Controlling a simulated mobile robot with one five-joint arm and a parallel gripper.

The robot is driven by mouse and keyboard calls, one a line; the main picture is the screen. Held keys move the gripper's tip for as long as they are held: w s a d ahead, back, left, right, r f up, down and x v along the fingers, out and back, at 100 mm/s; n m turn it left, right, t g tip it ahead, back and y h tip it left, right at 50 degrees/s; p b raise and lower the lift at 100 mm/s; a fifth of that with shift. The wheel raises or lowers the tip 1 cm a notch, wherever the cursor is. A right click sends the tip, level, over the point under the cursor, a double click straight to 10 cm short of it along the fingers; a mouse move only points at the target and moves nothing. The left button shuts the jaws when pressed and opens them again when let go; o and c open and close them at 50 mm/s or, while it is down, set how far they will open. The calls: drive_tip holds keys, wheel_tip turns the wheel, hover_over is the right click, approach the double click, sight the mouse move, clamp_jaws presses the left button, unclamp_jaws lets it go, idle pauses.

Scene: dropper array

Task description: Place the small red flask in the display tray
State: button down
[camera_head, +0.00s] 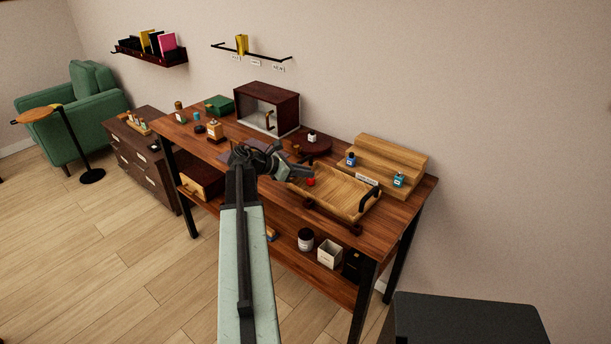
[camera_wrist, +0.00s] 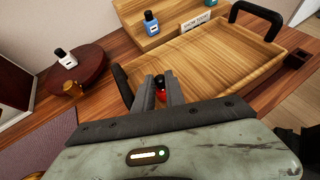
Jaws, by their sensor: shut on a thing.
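The small red flask (camera_wrist: 161,95) is between my gripper's fingers in the wrist view, with a dark cap on top. My gripper (camera_wrist: 160,92) is shut on it. In the head view the red flask (camera_head: 311,182) shows as a small red spot at the tip of my gripper (camera_head: 307,176). The display tray (camera_head: 334,192) is a wooden tray with dark handles. In the wrist view the tray (camera_wrist: 215,60) spreads behind and right of the fingers. The flask appears over the tray's left end; its height above the tray floor is unclear.
A stepped wooden stand (camera_head: 390,158) behind the tray holds a blue bottle (camera_head: 351,159) and a teal bottle (camera_head: 399,179). A round dark stand (camera_wrist: 76,78) with a white bottle (camera_wrist: 65,58) is at left. The tray floor looks clear.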

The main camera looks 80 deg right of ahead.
drive_tip(key=shift+f, duration=0.15)
drive_tip(key=c, duration=1.7)
unclamp_jaws()
drive_tip(key=shift+w+a+r+p, duration=0.2)
drive_tip(key=shift+r+p, duration=0.1)
drive_tip(key=shift+r, duration=0.1)
drive_tip(key=p+v, duration=0.5)
drive_tip(key=v, duration=0.6)
drive_tip(key=shift+w+a, duration=0.1)
drive_tip(key=shift+w, duration=0.05)
